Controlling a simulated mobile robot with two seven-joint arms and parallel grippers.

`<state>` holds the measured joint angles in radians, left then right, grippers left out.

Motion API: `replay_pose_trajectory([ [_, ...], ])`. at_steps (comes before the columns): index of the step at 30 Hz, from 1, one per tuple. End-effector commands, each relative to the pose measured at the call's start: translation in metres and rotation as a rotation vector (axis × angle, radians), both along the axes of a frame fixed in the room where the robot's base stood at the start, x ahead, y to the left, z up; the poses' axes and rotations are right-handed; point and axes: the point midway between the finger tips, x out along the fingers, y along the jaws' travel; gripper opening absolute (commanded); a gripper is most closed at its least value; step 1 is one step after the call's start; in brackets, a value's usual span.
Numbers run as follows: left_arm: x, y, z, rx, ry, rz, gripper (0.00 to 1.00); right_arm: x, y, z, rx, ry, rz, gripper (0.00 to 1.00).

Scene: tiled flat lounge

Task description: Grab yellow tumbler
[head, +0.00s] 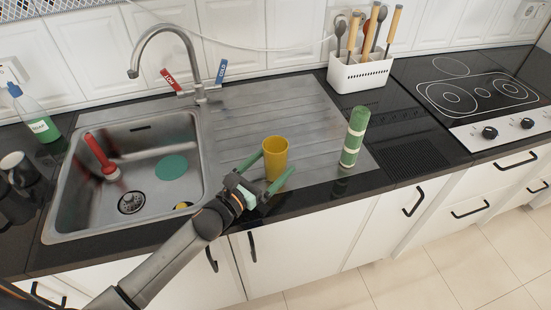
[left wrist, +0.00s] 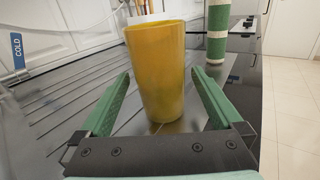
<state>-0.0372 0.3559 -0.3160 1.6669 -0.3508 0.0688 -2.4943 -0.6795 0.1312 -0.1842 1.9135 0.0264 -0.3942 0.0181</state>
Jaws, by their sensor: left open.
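The yellow tumbler (head: 275,156) stands upright on the draining board (head: 245,115) of the sink, near its front edge. My left gripper (head: 263,173) reaches it from the front, with its green fingers open, one on either side of the tumbler. In the left wrist view the tumbler (left wrist: 157,75) stands ahead between the two open fingers (left wrist: 160,90), with a gap visible on each side. My right gripper is not in view.
A green-and-white striped cylinder (head: 354,137) stands right of the tumbler. The sink basin (head: 130,217) on the left holds a red-handled brush (head: 101,155). A tap (head: 165,35) rises behind. A white utensil holder (head: 358,75) and a hob (head: 485,97) are further right.

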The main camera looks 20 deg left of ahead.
Motion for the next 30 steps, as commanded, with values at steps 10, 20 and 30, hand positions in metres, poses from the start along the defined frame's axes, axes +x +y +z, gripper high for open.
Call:
replay_pose_trajectory([
  [10, 0.0164, -0.0072, -0.0012, -0.001, 0.001, -0.001, 1.00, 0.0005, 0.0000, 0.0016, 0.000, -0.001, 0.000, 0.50],
  [20, 0.0161, -0.0070, -0.0011, -0.001, 0.001, -0.001, 0.73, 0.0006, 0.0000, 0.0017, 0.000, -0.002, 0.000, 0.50],
  [30, 0.0161, -0.0069, -0.0011, 0.000, 0.001, -0.001, 0.35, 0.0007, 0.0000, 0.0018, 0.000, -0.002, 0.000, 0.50],
])
